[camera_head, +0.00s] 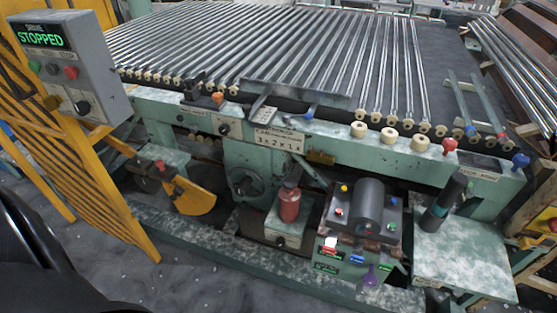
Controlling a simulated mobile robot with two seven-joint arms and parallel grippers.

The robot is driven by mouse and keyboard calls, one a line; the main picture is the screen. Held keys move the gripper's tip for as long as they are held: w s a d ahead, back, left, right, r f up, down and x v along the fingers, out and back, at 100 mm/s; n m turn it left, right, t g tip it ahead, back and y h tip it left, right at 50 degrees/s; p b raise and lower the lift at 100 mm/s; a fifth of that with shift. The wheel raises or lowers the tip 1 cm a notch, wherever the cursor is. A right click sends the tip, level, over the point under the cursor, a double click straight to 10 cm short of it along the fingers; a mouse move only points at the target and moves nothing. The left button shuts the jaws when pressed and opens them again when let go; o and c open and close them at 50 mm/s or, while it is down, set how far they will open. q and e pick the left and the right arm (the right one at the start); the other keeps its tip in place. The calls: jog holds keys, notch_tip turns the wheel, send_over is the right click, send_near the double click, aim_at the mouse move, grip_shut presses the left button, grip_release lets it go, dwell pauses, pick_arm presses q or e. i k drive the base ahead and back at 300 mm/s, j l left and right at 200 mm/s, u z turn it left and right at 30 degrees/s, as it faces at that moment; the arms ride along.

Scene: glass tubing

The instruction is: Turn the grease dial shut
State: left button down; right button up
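No label that I can read says grease, so I cannot tell for sure which knob is the grease dial. A small dark dial (280,241) sits on the front of a pale green box under a red canister (289,205), low in the middle of the machine. Another black knob (224,129) is on the front rail, left of a white plate (277,138) with handwritten marks. The setting of either knob is too small to read. Neither of my grippers shows in the head view.
A grey control box (75,55) at upper left reads "STOPPED". A yellow slatted guard (85,165) stands at left. A box with a dark cylinder (369,204) and coloured knobs is right of the canister. A green side shelf (465,258) is at right. Glass tubes cover the machine top.

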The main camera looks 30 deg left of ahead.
aim_at(280, 243)
jog(key=u, duration=1.05)
